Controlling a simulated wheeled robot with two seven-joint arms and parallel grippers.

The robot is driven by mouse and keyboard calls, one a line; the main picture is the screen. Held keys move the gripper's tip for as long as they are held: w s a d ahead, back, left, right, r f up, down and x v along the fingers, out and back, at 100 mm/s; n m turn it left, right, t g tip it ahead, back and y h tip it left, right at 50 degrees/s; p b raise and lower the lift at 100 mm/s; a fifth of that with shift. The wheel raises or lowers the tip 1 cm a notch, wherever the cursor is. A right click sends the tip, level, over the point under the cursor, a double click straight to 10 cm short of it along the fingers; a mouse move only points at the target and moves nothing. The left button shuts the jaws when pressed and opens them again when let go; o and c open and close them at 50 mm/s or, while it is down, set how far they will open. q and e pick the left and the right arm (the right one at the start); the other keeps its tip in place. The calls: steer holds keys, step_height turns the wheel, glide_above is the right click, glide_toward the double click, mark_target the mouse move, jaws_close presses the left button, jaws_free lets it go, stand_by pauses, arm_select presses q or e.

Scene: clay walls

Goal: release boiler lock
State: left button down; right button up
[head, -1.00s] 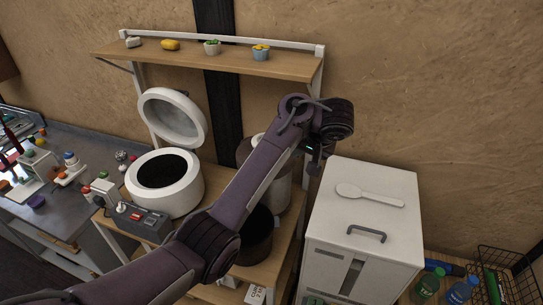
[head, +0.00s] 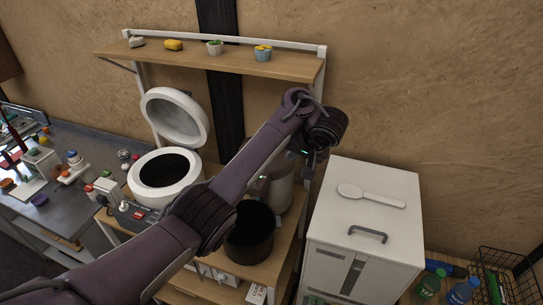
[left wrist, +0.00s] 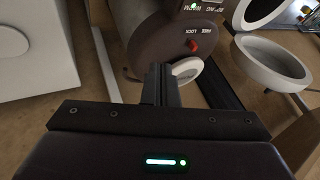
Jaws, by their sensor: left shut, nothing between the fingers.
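My left gripper (head: 308,164) is shut and empty beside the boiler. Its fingertips (left wrist: 160,72) point at the panel, near the red switch. My right gripper is not in view.
A white cooker (head: 166,180) with its lid raised and a dark pot (head: 249,236) share the stand. A white cabinet (head: 363,222) with a spoon on top stands close on the right. A wooden shelf (head: 215,62) with small items hangs above.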

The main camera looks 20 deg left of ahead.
arm_select(q)
steer(key=b+x, duration=0.2)
steer(key=x, duration=0.4)
steer(key=shift+s+a, duration=0.1)
steer(key=shift+s, duration=0.05)
steer(key=a+p, duration=0.1)
steer(key=a, duration=0.2)
steer(key=shift+a+r+p, duration=0.1)
steer(key=shift+a+p, duration=0.1)
steer(key=shift+p, duration=0.1)
steer(key=shift+a, duration=0.4)
steer(key=shift+d, duration=0.15)
